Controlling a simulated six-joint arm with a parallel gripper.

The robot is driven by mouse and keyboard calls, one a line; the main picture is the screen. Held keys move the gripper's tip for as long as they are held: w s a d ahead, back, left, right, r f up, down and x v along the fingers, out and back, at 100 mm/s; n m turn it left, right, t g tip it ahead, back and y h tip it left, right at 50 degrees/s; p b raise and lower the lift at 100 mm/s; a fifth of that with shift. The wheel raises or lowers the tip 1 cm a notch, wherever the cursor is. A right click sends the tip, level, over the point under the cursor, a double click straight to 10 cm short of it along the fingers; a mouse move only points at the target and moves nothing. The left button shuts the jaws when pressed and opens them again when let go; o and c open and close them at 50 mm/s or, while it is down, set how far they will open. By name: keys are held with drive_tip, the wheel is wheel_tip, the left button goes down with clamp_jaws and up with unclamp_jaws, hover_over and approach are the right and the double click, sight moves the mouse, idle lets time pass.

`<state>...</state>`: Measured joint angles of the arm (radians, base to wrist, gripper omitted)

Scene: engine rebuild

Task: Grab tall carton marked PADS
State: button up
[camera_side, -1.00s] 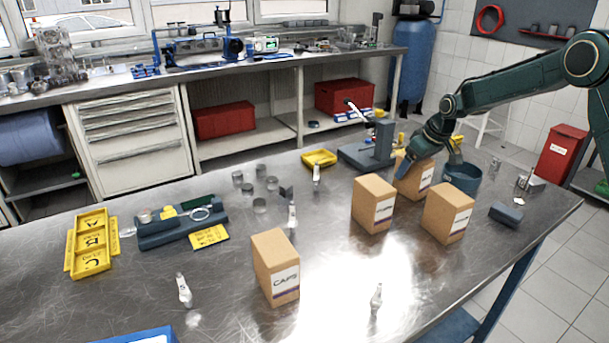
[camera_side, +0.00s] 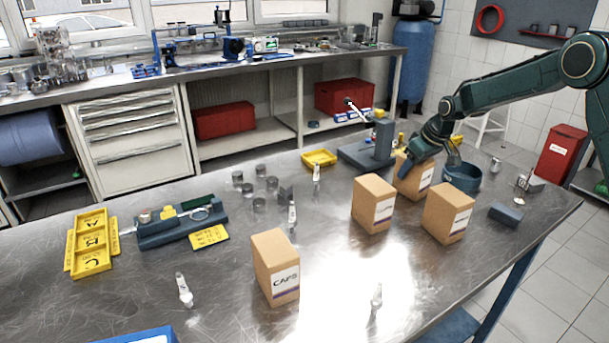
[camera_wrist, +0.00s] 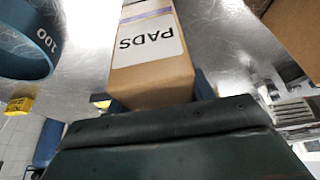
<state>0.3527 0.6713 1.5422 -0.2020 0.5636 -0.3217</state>
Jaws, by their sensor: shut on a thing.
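The tall PADS carton (camera_wrist: 150,75) is brown with a white label reading PADS, seen upside down in the wrist view. In the side view the PADS carton (camera_side: 417,176) stands at the back right of the steel table. My gripper (camera_side: 428,158) is at the top of this carton with a finger on its left side, shut on it. In the wrist view the gripper's dark body covers the lower part of the picture and hides most of the finger contact. Whether the carton touches the table is hard to tell.
Two more cartons (camera_side: 374,204) (camera_side: 448,213) stand close in front, and the CAPS carton (camera_side: 276,267) stands nearer the front. A blue round bin (camera_side: 461,178) marked 100 (camera_wrist: 28,42) is right beside the held carton. A blue-grey stand (camera_side: 378,147) is at its left.

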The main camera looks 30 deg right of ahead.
drive_tip(key=shift+r, duration=0.2)
wheel_tip(320, 180, up, 20)
drive_tip(key=shift+f, duration=0.15)
idle(0.6)
idle(0.5)
